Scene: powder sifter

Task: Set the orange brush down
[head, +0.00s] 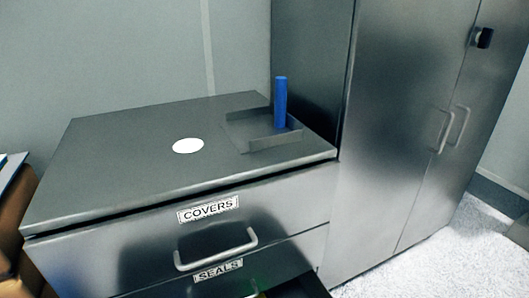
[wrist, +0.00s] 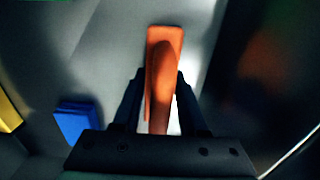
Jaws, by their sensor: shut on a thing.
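The orange brush (wrist: 165,50) shows in the wrist view, long and narrow, pointing away from the camera. My gripper (wrist: 160,80) is shut on it, with one dark finger on each side. The brush's near end is hidden behind the gripper body. What lies under the brush is a blurred grey surface, and I cannot tell whether the brush touches it. Neither the brush nor my gripper can be made out in the head view.
A metal drawer cabinet (head: 110,150) carries a white disc (head: 188,146) and a shallow tray (head: 247,142) with an upright blue cylinder (head: 280,103). A tall metal cupboard (head: 390,130) stands at right. The wrist view shows a blue block (wrist: 76,121) and a yellow piece (wrist: 8,112) at left.

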